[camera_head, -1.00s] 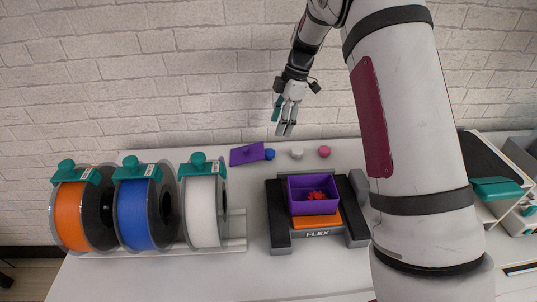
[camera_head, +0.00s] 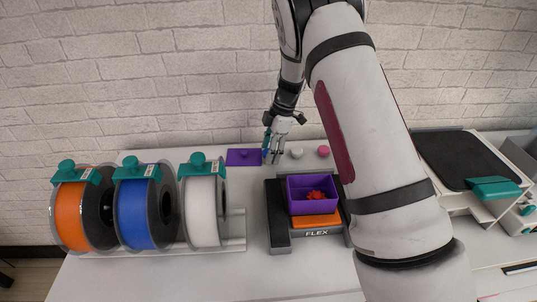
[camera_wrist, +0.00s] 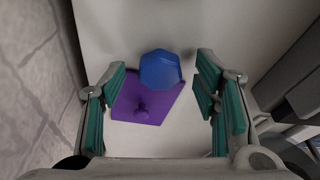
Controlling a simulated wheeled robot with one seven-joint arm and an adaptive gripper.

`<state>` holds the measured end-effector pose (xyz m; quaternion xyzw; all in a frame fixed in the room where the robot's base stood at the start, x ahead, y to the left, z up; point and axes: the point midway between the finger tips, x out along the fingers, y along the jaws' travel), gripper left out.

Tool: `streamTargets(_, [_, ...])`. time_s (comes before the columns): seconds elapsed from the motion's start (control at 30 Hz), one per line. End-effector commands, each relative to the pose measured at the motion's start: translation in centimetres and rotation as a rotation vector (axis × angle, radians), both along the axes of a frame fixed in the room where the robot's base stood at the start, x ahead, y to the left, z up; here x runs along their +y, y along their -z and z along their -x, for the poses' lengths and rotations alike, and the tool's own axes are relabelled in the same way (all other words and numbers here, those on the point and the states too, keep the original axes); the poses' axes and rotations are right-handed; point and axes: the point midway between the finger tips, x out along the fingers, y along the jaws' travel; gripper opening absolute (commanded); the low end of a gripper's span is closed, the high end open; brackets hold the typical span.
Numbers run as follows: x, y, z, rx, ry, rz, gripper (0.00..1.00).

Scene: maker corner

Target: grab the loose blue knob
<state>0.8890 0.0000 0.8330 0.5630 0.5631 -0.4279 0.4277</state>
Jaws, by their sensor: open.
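The loose blue knob (camera_wrist: 160,70) shows in the wrist view as a faceted blue piece on the white table, ahead of and between the fingers. It sits at the edge of a purple plate (camera_wrist: 146,104) that has a small raised knob of its own. My gripper (camera_wrist: 162,100) is open and empty, with teal finger pads on either side. In the head view my gripper (camera_head: 272,157) is low over the table near the wall, and the blue knob is hidden behind it. The purple plate (camera_head: 240,157) lies just left of my fingers there.
A white knob (camera_head: 297,152) and a pink knob (camera_head: 323,151) stand to the right. A printer marked FLEX (camera_head: 279,225) holds a purple bin (camera_head: 293,205) with a red piece (camera_head: 316,195). Orange, blue and white spools stand left. A brick wall (camera_head: 150,70) rises close behind.

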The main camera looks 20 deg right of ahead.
Motion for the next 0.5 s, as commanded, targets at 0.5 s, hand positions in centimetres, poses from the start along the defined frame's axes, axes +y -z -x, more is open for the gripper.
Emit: streamTargets(0.5, [-0.04,-0.05,-0.01,0.000,0.000,0.000,0.18])
